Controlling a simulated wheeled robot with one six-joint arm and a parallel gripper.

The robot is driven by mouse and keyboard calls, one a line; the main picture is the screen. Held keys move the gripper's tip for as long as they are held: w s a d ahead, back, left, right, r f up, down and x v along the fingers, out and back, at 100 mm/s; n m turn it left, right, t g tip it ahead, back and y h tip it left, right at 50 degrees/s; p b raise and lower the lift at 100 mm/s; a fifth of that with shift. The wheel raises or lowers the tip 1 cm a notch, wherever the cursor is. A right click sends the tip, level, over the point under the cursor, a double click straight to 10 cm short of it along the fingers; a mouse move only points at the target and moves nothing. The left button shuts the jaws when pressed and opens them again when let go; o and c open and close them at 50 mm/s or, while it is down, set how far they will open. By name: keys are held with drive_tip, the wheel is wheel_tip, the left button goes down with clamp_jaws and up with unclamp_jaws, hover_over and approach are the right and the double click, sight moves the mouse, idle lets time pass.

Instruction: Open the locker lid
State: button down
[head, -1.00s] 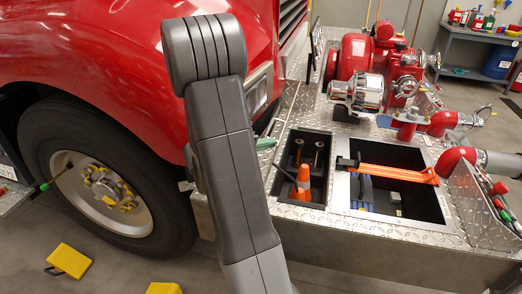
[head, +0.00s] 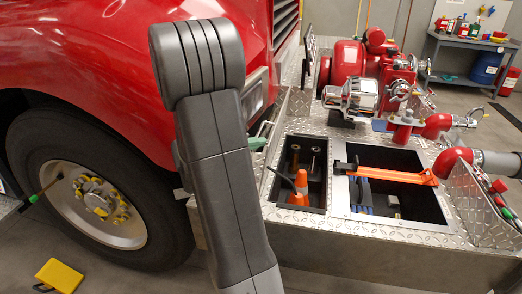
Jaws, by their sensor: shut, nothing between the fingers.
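The bumper deck (head: 300,222) is silver diamond plate with two open-topped wells in it. The left well (head: 284,192) holds an orange cone (head: 301,186) and two upright rods. The right, larger well (head: 432,212) has a steel rim, and an orange strap (head: 395,174) with a black end lies across it over blue-grey things. A diamond-plate panel (head: 470,205) stands tilted at the right of this well; I cannot tell whether it is the locker lid. No closed lid shows over either well. My grey arm fills the centre foreground, and my gripper does not show.
A red pump with chrome fittings (head: 350,97) and red pipe elbows (head: 455,165) stands behind the wells. A red truck front and wheel (head: 95,205) are at left. A yellow block (head: 60,275) lies on the floor. A workbench (head: 470,55) stands far right.

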drive_tip(key=v, duration=1)
drive_tip(key=shift+b, duration=0.45)
drive_tip(key=shift+a, duration=0.1)
drive_tip(key=p+x, duration=0.1)
drive_tip(key=x, duration=0.9)
